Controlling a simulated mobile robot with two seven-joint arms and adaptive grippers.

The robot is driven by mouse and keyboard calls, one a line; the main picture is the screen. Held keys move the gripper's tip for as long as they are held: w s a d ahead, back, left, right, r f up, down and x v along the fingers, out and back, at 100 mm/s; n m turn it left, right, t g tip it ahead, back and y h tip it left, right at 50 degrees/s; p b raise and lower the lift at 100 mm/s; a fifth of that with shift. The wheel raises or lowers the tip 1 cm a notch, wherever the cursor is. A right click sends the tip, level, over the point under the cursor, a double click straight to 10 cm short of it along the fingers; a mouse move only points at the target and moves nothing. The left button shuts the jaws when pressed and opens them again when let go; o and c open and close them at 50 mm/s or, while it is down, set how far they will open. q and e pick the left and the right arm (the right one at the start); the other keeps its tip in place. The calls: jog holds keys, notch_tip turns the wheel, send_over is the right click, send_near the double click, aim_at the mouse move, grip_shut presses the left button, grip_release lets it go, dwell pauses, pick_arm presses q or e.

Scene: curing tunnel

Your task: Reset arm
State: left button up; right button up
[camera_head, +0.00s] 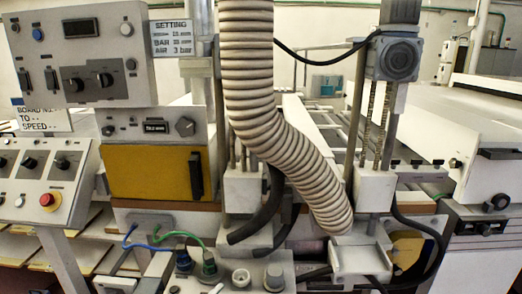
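Neither of my grippers shows in the head view, and no part of my arms can be made out with certainty. The view is filled by the curing tunnel machine. A thick ribbed beige hose (252,70) hangs down its middle and bends right to end at a grey-white bracket (360,258) low in the picture. A control box (85,50) with knobs and a dark display is at the upper left. A yellow panel (150,172) with a black handle is below it.
A sloped console (40,180) with a red button (47,200) is at the left. Blue and green cables plug in at the lower middle, near a black cable (262,215). A pale machine housing (480,140) stands at the right. Little free room shows in front.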

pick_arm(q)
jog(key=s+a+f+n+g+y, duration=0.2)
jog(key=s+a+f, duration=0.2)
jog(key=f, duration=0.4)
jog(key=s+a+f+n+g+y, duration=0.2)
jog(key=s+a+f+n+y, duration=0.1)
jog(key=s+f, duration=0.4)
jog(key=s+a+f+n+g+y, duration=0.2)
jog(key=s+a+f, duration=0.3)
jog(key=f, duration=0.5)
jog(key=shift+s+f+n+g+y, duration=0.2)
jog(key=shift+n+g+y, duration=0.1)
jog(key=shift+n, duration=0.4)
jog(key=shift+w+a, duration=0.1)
